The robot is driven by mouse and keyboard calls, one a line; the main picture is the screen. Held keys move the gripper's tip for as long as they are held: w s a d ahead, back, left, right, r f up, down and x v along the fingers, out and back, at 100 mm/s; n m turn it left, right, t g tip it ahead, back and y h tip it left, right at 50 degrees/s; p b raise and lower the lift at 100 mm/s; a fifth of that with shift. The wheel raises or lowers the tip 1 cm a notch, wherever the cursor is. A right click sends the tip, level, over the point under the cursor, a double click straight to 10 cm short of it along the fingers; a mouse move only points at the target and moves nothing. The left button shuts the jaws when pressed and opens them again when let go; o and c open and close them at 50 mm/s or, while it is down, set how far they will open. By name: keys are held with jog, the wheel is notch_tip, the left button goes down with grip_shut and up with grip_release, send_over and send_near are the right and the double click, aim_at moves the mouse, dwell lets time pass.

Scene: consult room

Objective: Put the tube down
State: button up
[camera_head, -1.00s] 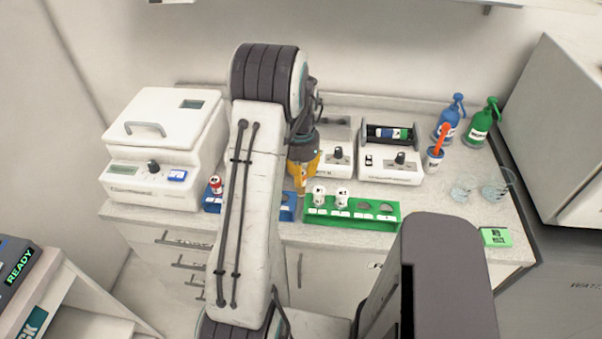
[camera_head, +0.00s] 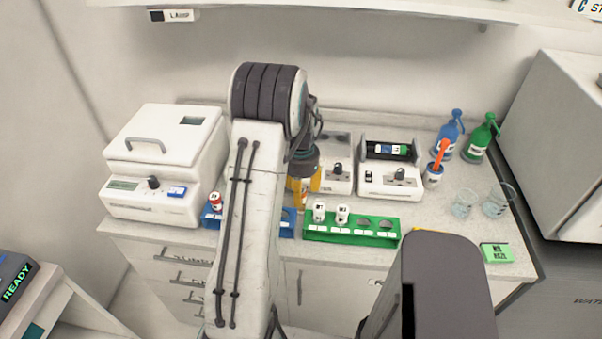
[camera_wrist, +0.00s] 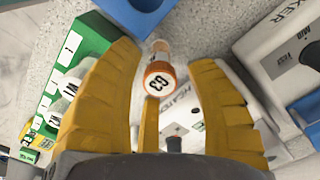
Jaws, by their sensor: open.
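A tube with an orange cap (camera_wrist: 158,80) shows between my fingers in the wrist view, its marked top toward the camera and its far end at the pale counter. Whether it touches the counter cannot be told. My gripper (camera_wrist: 165,56) has its yellow fingers spread, with gaps on both sides of the tube. In the head view my gripper (camera_head: 302,198) is low over the counter, between the blue rack (camera_head: 287,226) and the green rack (camera_head: 345,236). My arm hides part of the blue rack.
The green rack holds two white-capped tubes (camera_head: 330,212); a red-capped tube (camera_head: 215,201) stands in the blue rack. White devices (camera_head: 390,182) stand close behind. A lidded machine (camera_head: 160,165) is left; bottles (camera_head: 450,135) and glass beakers (camera_head: 465,204) are right.

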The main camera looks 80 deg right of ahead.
notch_tip(320, 180, up, 4)
jog(key=shift+d+r+b, duration=0.1)
jog(key=shift+r+b, duration=0.05)
jog(key=shift+b, duration=0.25)
jog(key=shift+r+b, duration=0.3)
jog(key=shift+b, duration=0.35)
notch_tip(320, 180, up, 7)
jog(key=b, duration=0.3)
jog(key=shift+b, duration=0.4)
